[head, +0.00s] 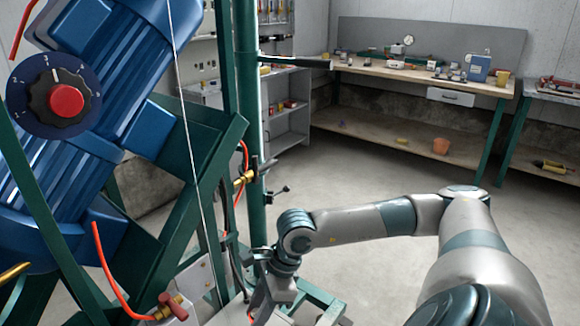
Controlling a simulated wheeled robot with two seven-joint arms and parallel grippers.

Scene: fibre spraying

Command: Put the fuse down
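I cannot make out a fuse anywhere in the head view. My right arm comes in from the right, and its gripper (268,300) is low in the middle, beside the green machine frame (245,120). The gripper points downward near a pale surface at the bottom edge. Its fingertips are too small and partly covered to tell whether they are open, or whether they hold anything. My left gripper is not in view.
A large blue motor (110,80) with a red-knobbed dial (66,100) fills the left. Red hoses (105,270) and a red-handled valve (172,306) are near the gripper. A cluttered workbench (500,88) stands at the back right. The concrete floor between is clear.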

